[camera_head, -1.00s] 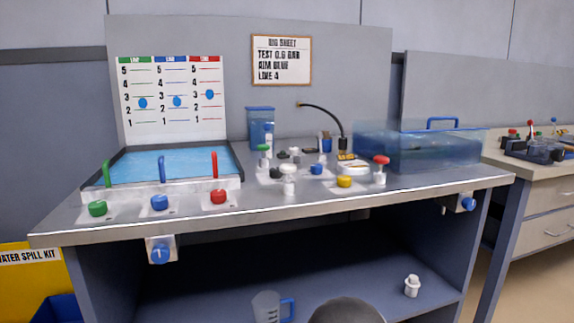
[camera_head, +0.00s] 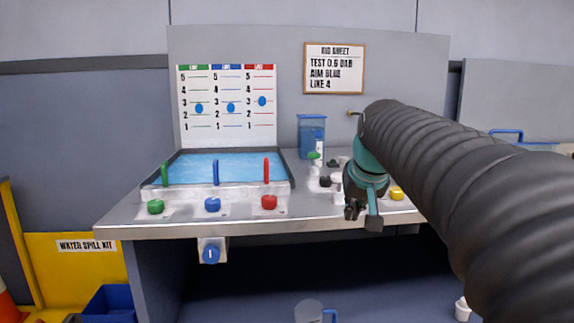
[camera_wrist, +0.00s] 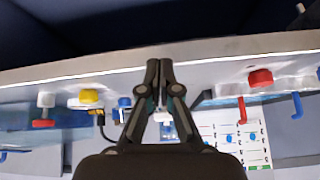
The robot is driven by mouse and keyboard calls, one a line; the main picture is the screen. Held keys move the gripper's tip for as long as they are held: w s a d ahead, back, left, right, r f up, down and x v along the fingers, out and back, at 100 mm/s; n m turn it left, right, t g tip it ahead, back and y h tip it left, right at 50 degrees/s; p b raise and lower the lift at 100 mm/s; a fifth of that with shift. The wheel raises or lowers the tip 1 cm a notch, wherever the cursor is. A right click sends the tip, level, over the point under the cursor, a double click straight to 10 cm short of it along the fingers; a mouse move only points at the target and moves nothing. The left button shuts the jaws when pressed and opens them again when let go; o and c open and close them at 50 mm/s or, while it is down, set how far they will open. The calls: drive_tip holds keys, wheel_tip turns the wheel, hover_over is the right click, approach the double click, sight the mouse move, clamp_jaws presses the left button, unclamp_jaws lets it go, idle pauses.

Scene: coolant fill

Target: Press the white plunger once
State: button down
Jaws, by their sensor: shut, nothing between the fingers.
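My gripper (camera_head: 362,212) hangs in front of the bench top's front edge in the head view, right of the red knob. Its fingers are together and empty, and they show shut in the wrist view (camera_wrist: 159,65). The white plunger is mostly or wholly hidden behind my gripper and arm in the head view. In the wrist view, which looks upside down, a white part (camera_wrist: 165,118) shows behind my fingers; I cannot tell whether it is the plunger or whether anything touches it.
Green (camera_head: 155,207), blue (camera_head: 212,204) and red (camera_head: 269,202) knobs line the front of the blue water tray (camera_head: 220,168). A yellow knob (camera_head: 397,193) stands right of my gripper. A blue knob (camera_head: 210,254) sits below the bench edge. My arm covers the right side.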

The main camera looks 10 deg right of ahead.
drive_tip(key=t, duration=0.2)
approach(338, 173)
drive_tip(key=s+d, duration=0.1)
wheel_tip(338, 173, up, 7)
drive_tip(key=s+a+n, duration=0.1)
drive_tip(key=s, duration=0.1)
drive_tip(key=shift+w+a+f, duration=0.1)
drive_tip(key=shift+f, duration=0.1)
drive_tip(key=b+x, duration=0.1)
drive_tip(key=x, duration=0.9)
wheel_tip(338, 173, down, 3)
drive_tip(key=shift+f+b, duration=0.1)
drive_tip(key=shift+b, duration=0.2)
drive_tip(key=shift+f, duration=0.35)
